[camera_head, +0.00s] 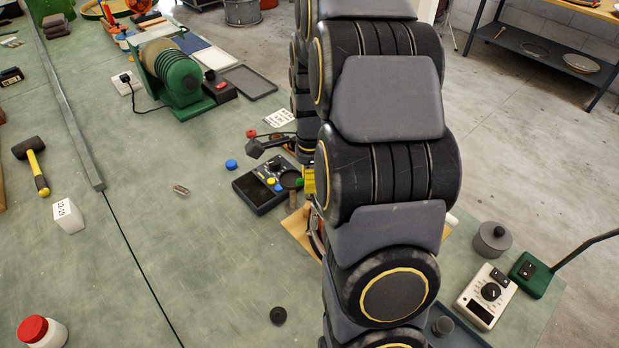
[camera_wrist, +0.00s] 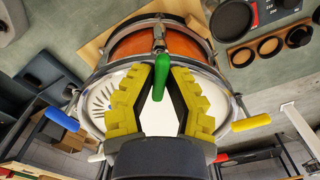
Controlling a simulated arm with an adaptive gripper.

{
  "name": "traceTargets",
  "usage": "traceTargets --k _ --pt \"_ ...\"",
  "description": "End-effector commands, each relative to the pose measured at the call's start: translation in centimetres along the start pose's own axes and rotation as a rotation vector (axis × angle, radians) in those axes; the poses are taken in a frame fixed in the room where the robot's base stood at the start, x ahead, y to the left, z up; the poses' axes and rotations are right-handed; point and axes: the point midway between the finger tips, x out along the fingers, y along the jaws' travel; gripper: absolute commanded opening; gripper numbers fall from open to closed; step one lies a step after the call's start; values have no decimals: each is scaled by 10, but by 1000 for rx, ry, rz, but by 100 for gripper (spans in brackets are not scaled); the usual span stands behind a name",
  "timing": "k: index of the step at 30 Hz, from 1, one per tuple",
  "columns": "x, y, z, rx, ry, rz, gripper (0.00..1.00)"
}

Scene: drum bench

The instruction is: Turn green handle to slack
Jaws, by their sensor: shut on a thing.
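In the wrist view a drum with an orange shell (camera_wrist: 160,45) and a metal hoop lies in front of me. The green handle (camera_wrist: 160,73) is on its near side, pointing roughly toward me. My gripper (camera_wrist: 161,75) has yellow stepped fingers on either side of the green handle, shut on it near the fingertips. A blue handle (camera_wrist: 62,118) sticks out at the left of the drum, and a yellow handle (camera_wrist: 251,123) at the right. In the head view my arm hides the drum almost wholly, and only a yellow bit of my gripper (camera_head: 309,180) shows.
In the head view a black device (camera_head: 262,187) stands left of my arm, with a wooden board (camera_head: 296,226) below. A white meter (camera_head: 487,294) and a grey cylinder (camera_head: 492,239) are at right. The bench's middle left is mostly clear around a long metal bar (camera_head: 65,95).

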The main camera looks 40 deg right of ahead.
Motion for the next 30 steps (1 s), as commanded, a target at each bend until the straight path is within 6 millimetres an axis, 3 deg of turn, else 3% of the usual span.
traceTargets --k 30 --pt "2 0 -1 -970 1 4 0"
